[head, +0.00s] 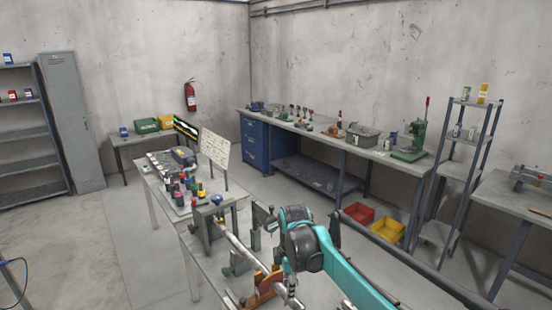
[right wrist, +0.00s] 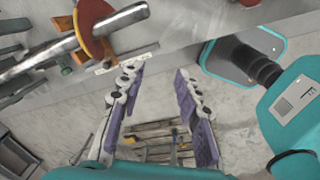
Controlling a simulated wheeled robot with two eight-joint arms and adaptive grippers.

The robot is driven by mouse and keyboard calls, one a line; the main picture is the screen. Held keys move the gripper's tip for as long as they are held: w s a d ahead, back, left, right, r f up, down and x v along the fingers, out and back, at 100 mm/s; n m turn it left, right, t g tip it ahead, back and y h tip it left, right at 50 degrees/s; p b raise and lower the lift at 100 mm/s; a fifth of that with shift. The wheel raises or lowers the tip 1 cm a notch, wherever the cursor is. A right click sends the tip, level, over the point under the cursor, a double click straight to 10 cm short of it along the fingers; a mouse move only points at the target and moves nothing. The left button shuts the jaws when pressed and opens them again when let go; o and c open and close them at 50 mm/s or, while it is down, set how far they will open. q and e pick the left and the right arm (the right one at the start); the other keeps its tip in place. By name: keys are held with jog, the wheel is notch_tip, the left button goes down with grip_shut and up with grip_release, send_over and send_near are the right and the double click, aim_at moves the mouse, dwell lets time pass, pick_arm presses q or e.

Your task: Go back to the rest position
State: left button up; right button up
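My right gripper (right wrist: 159,75) is open in the right wrist view, with its two purple-padded fingers well apart and only floor between them. In the head view my teal right arm reaches in from the lower right, over the near bench, and its dark joint hides part of the bench. A steel shaft (head: 243,252) lies along that bench, with an orange-brown part (head: 265,288) near its lower end. In the right wrist view the shaft (right wrist: 50,52) and a red-orange disc (right wrist: 98,22) are at the upper left, apart from the fingers. My left gripper is not visible.
The near bench (head: 212,262) carries upright grey supports (head: 205,228). Several small bottles and tools stand farther back on it. A long workbench (head: 340,143) runs along the back wall. Red (head: 358,213) and yellow (head: 387,229) bins sit below it. Floor left of the near bench is clear.

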jog(key=s+d+m+t+b, duration=0.35)
jog(key=s+d+m, duration=0.6)
jog(key=s, duration=0.35)
jog(key=s+d+f+m+t+b, duration=0.2)
jog(key=s+d+f+m+b, duration=0.1)
jog(key=s+f+m, duration=0.5)
jog(key=s+d+m, duration=0.1)
jog(key=s, duration=0.1)
jog(key=shift+s+d+m, duration=0.3)
jog(key=shift+m, duration=0.05)
jog(key=shift+f+t, duration=0.15)
jog(key=shift+t, duration=0.1)
